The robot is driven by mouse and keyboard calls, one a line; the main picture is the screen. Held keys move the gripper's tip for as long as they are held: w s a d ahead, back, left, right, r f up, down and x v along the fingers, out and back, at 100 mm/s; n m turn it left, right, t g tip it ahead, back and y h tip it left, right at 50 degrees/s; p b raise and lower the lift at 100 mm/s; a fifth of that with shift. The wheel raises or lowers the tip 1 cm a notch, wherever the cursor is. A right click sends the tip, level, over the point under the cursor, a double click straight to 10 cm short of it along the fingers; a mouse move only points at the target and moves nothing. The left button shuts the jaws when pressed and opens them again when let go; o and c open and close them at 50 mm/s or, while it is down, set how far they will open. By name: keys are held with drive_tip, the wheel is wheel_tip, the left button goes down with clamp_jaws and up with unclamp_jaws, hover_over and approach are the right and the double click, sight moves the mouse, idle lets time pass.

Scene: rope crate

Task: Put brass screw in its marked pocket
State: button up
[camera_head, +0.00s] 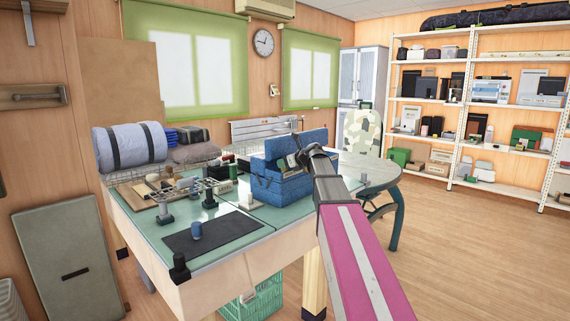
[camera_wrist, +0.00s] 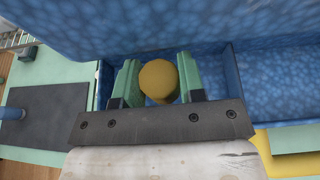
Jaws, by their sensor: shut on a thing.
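The brass screw (camera_wrist: 158,80) shows in the wrist view as a round, dull yellow end between the green finger pads. My gripper (camera_wrist: 158,92) is shut on it. The gripper and the screw are over or inside a compartment of the blue crate (camera_wrist: 232,80). I cannot tell the height above its floor. In the head view the blue crate (camera_head: 283,191) stands on the table with its lid up, and my arm reaches over it from the right. The screw cannot be made out there. I cannot make out any pocket marking.
A dark mat (camera_head: 213,234) with a small blue cylinder (camera_head: 196,230) lies left of the crate. A small white piece (camera_head: 248,202) stands by the crate's front. A rack with dark posts (camera_head: 208,191) stands further left. Blue crate walls are close around my fingers.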

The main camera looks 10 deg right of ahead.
drive_tip(key=shift+f, duration=0.15)
drive_tip(key=o, duration=1.2)
drive_tip(key=v, duration=1)
drive_tip(key=shift+s+d, duration=0.2)
drive_tip(key=shift+s, duration=0.05)
